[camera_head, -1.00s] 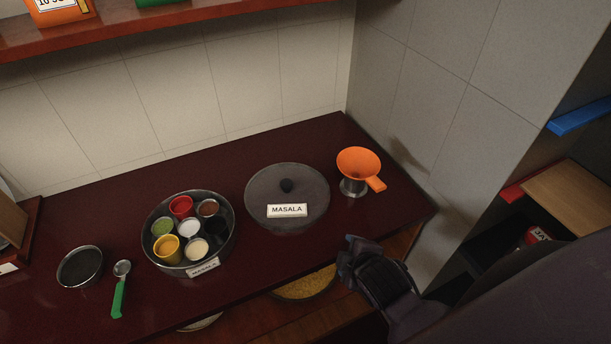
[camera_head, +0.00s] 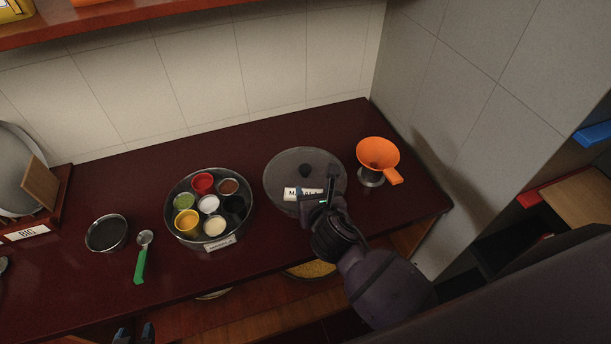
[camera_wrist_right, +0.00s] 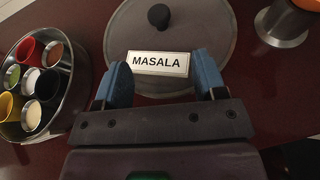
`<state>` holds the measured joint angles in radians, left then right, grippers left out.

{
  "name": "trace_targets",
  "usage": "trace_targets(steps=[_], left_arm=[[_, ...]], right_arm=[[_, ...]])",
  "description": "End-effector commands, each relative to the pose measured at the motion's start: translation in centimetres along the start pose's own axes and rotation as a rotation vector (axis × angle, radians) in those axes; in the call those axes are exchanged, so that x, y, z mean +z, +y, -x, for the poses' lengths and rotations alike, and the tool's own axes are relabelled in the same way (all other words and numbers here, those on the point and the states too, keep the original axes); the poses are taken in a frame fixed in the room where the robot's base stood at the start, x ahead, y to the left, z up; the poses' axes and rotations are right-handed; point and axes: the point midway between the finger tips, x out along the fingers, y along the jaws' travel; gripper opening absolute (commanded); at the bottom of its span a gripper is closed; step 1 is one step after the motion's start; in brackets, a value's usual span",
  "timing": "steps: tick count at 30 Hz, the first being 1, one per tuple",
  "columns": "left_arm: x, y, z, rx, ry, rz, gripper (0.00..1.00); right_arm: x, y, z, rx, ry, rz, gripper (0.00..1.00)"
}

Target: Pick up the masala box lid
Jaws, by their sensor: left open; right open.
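The masala box lid (camera_head: 283,165) is a round grey lid with a dark knob (camera_head: 305,170) and a white MASALA label, lying on the dark red counter. It also shows in the right wrist view (camera_wrist_right: 208,28). My right gripper (camera_head: 318,190) is open over the lid's near edge, by the label. In the right wrist view its blue fingertips (camera_wrist_right: 163,78) stand either side of the label, short of the knob; contact cannot be told. The masala box (camera_head: 247,222) stands open to the left with several small cups. My left gripper (camera_head: 134,334) is open at the bottom edge, away from the lid.
An orange funnel (camera_head: 377,153) on a metal cup stands close right of the lid, near the side wall. A green-handled spoon (camera_head: 141,262) and a dark round bowl (camera_head: 106,233) lie to the left. A shelf (camera_head: 110,18) runs above the counter's back.

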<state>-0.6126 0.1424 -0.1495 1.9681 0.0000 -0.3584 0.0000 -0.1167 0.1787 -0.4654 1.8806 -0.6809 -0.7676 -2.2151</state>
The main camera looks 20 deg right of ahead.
Motion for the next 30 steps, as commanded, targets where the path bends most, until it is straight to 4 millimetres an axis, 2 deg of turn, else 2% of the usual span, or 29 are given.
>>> trace_targets(steps=[5, 13, 22, 30], left_arm=[[0.0, 0.0, 0.0, 0.000, 0.000, 0.000, 0.44], [0.2, 0.1, -0.2, 0.001, 0.001, 0.001, 0.44], [0.0, 0.1, -0.2, 0.001, 0.004, 0.001, 0.44], [0.1, 0.1, -0.3, 0.001, 0.007, 0.001, 0.44]], right_arm=[[0.2, 0.4, -1.1, 0.005, -0.012, 0.060, 0.65], [0.3, 0.3, -4.8, 0.005, -0.011, 0.056, 0.65], [0.4, 0.2, -6.8, 0.004, -0.011, 0.053, 0.65], [0.5, 0.1, -10.2, 0.006, -0.010, 0.053, 0.65]])
